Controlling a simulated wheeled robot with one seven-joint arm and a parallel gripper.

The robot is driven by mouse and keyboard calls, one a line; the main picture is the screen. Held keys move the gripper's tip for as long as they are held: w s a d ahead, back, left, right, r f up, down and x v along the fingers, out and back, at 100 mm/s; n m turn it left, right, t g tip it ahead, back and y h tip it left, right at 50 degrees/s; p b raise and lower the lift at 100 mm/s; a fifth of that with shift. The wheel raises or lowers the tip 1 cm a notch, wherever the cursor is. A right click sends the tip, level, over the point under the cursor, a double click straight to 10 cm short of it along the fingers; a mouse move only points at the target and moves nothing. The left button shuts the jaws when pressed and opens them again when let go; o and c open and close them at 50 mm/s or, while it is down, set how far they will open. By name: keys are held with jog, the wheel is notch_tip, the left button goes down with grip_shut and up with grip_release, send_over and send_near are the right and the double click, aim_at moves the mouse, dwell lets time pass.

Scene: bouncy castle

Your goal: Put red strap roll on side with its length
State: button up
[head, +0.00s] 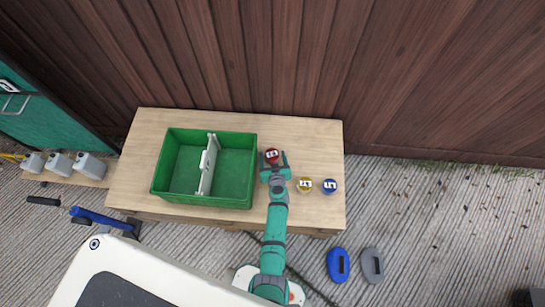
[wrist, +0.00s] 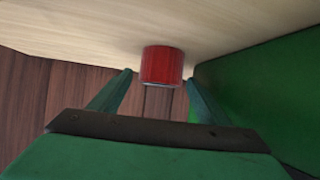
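The red strap roll (head: 271,155) stands on the wooden table just right of the green crate, with a white mark on its top. The wrist view shows it as a short red cylinder (wrist: 161,65). My gripper (head: 273,166) is low over the table at the roll. In the wrist view its fingers (wrist: 158,80) are open, with the roll at the tips between them; gaps show on both sides. The green crate (head: 180,131) has a pale divider (head: 208,164) splitting it into left and right sides. The divider carries a small mark, too small to read. Both sides look empty.
A yellow roll (head: 304,185) and a blue roll (head: 330,186) stand on the table (head: 318,140) right of my arm. The crate's right wall (wrist: 240,85) is close beside my gripper. A wooden wall (head: 300,60) rises behind the table.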

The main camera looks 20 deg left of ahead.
jog(key=shift+r, duration=0.1)
jog(key=v, duration=1.2)
